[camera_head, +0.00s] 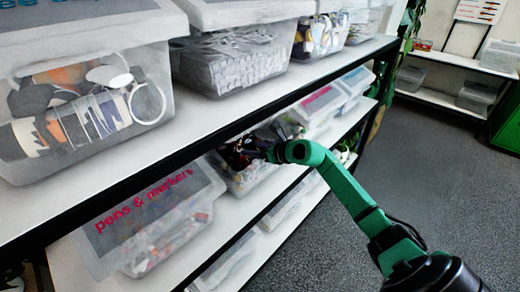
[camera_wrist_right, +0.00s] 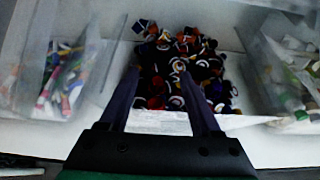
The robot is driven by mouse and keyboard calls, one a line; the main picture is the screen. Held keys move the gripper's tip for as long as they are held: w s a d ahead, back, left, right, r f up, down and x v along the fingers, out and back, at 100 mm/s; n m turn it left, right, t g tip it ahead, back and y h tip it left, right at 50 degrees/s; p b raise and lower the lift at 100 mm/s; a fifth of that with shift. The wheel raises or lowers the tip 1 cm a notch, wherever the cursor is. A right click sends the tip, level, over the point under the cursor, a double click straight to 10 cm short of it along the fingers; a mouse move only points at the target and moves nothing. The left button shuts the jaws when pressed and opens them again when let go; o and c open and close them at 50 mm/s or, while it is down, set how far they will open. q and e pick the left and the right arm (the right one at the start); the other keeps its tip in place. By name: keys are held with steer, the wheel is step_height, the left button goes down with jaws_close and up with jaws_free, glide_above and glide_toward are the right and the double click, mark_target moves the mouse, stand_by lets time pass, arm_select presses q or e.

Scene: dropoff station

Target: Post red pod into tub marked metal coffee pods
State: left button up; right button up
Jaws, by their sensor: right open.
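My right gripper (camera_head: 270,152) reaches over an open tub (camera_head: 250,180) on the second shelf, just right of the "pens & markers" tub. In the right wrist view my gripper (camera_wrist_right: 158,78) is open, its two dark fingers pointing into the tub over a heap of pods (camera_wrist_right: 172,68). The pods are mostly dark, with some orange, red and white bits. I cannot pick out a single red pod, and nothing shows held between the fingers. A pale strip on the tub's near side (camera_wrist_right: 160,122) shows, but its words cannot be read. My left gripper is out of view.
The lidded pens & markers tub (camera_head: 150,215) stands left of the pod tub. Another lidded tub (camera_head: 322,105) stands right of it. The upper shelf (camera_head: 205,118) with full clear tubs overhangs close above. Open floor (camera_head: 440,150) lies to the right.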

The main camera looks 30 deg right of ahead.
steer(key=b+v, duration=0.3)
steer(key=v, duration=1.1)
steer(key=shift+s, duration=0.2)
